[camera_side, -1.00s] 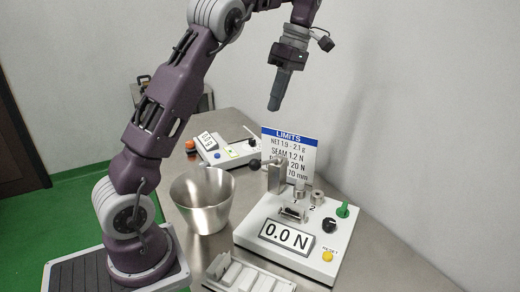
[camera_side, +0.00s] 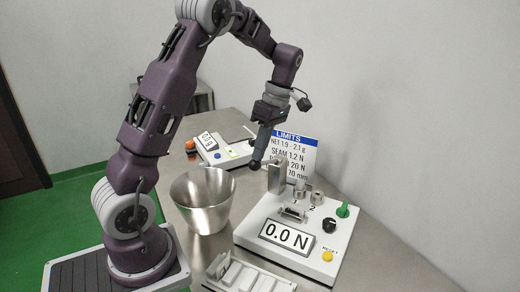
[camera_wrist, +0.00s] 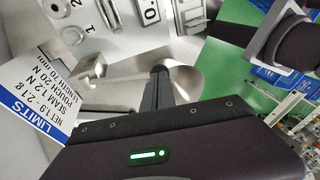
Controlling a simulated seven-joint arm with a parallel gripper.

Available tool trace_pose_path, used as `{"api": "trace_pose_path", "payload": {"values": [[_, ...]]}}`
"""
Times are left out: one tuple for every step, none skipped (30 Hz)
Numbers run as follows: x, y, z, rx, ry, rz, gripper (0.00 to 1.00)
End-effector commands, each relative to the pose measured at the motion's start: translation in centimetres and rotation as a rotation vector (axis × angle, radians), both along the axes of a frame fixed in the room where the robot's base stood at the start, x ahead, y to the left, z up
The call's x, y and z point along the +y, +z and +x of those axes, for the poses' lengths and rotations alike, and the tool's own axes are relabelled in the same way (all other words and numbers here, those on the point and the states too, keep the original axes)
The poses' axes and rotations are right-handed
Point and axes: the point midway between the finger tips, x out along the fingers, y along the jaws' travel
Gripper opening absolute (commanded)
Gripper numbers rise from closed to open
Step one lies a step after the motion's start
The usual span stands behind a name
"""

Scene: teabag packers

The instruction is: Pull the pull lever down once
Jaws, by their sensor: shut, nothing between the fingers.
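The pull lever stands on the white seam tester (camera_side: 300,236). Its metal post (camera_side: 276,178) shows at the tester's back left corner. A rod runs from the post to a dark ball knob on the left; the rod (camera_wrist: 118,73) shows in the wrist view. My gripper (camera_side: 256,160) is shut, points down and holds nothing. Its fingertips overlap the knob in the side view. In the wrist view the fingers (camera_wrist: 158,80) reach to the rod's end. I cannot tell whether they touch the knob. The tester's display reads 0.0 N.
A steel bucket (camera_side: 202,200) stands left of the tester. A blue-topped limits sign (camera_side: 297,155) stands close behind the lever. A white tray (camera_side: 245,275) lies in front. Another white device (camera_side: 225,151) sits farther back. A green knob (camera_side: 343,210) is at the tester's right.

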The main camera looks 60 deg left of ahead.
Motion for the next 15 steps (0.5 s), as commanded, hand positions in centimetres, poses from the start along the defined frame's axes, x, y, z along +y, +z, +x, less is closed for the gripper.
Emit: {"api": "trace_pose_path", "payload": {"values": [[0.0, 0.0, 0.0, 0.0, 0.0, 0.0, 0.0], [0.0, 0.0, 0.0, 0.0, 0.0, 0.0, 0.0], [0.0, 0.0, 0.0, 0.0, 0.0, 0.0, 0.0], [0.0, 0.0, 0.0, -0.001, 0.0, 0.0, 0.0], [0.0, 0.0, 0.0, -0.002, 0.0, 0.001, 0.0], [-0.1, 0.0, -0.1, -0.004, 0.0, 0.003, 0.0], [-0.1, -0.1, -0.1, -0.007, -0.001, 0.004, 0.0], [-0.1, -0.1, -0.2, -0.012, -0.001, 0.007, 0.0], [-0.2, -0.3, -0.3, -0.021, -0.001, 0.013, 0.0], [-0.3, -0.4, -0.4, -0.029, -0.002, 0.018, 0.0], [-0.4, -0.6, -0.5, -0.038, -0.002, 0.023, 0.0], [-0.5, -0.8, -0.7, -0.054, -0.002, 0.033, 0.0], [-0.6, -1.1, -0.9, -0.067, -0.002, 0.041, 0.0], [-0.7, -1.4, -1.0, -0.082, -0.002, 0.05, 0.0], [-0.9, -1.7, -1.3, -0.106, -0.002, 0.065, 0.0]]}}
